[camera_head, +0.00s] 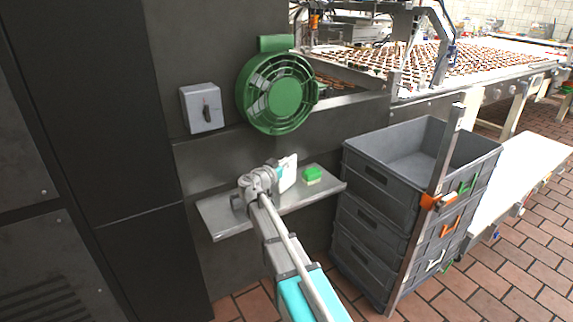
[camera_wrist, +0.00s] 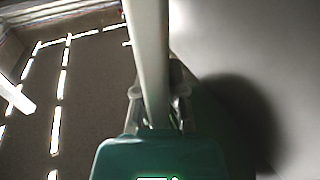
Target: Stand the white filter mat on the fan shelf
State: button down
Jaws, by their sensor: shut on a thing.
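The white filter mat (camera_head: 291,161) is at my gripper (camera_head: 277,173), above the metal fan shelf (camera_head: 223,217) in the head view. My gripper is shut on the mat, and the arm hides part of both mat and shelf. In the wrist view the mat (camera_wrist: 150,50) shows as a pale upright strip, seen edge-on between the fingers of my gripper (camera_wrist: 158,100). I cannot tell whether the mat's lower edge touches the shelf. The green round fan (camera_head: 276,93) is on the dark wall above the shelf.
A grey switch box (camera_head: 202,108) is on the wall left of the fan. Stacked grey crates (camera_head: 383,198) stand close to the shelf's right end. The shelf's left part is bare.

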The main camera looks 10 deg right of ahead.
jog(key=shift+f, duration=0.2)
jog(key=c, duration=0.7)
grip_release()
jog(key=shift+r, duration=0.25)
jog(key=v, duration=1.2)
